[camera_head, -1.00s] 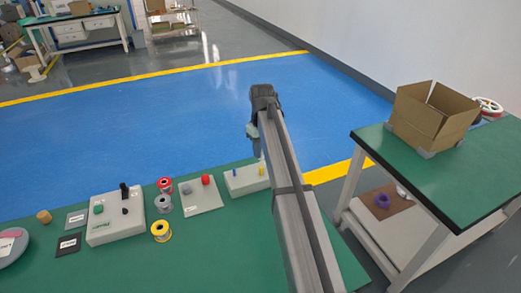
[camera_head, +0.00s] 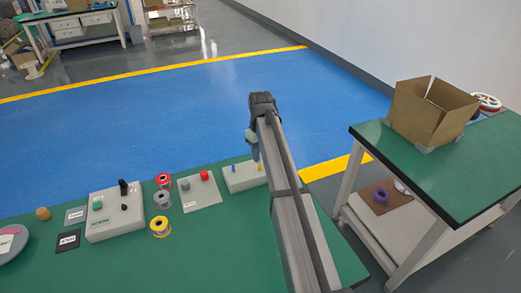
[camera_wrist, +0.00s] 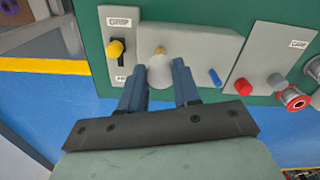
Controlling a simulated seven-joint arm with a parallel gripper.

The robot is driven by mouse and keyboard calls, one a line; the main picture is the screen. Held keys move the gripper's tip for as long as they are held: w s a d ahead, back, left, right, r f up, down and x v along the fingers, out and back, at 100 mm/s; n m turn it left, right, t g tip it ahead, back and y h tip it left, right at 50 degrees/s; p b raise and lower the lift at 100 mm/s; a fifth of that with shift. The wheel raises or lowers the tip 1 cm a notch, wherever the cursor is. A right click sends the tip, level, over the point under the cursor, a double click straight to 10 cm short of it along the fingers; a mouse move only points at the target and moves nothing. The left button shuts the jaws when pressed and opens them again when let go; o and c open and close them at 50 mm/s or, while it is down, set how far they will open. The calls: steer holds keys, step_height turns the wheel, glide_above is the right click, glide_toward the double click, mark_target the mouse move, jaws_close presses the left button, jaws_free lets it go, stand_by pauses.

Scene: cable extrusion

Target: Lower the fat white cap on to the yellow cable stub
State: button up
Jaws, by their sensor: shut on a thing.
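My gripper (camera_wrist: 158,74) has two dark blue fingers shut on a fat white cap (camera_wrist: 160,72), in the wrist view. The yellow cable stub (camera_wrist: 161,52) shows just past the cap's edge and stands on a pale block (camera_wrist: 204,45). Whether cap and stub touch, I cannot tell. In the head view my gripper (camera_head: 256,156) hangs by the block (camera_head: 243,178), close to the yellow stub (camera_head: 260,168). The cap is too small or hidden to make out there.
A blue stub (camera_wrist: 215,77) stands on the same block. A panel with a black switch and yellow knob (camera_wrist: 116,47) sits beside the block. A plate with red (camera_wrist: 243,87) and grey knobs and several wire spools lie on the other side.

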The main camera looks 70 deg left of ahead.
mark_target(261, 160)
steer(key=shift+f, duration=1.6)
steer(key=shift+f, duration=0.1)
steer(key=o, duration=1.1)
steer(key=shift+o, duration=0.2)
steer(key=shift+o, duration=1.3)
steer(key=shift+r, duration=0.25)
steer(key=shift+r, duration=3.3)
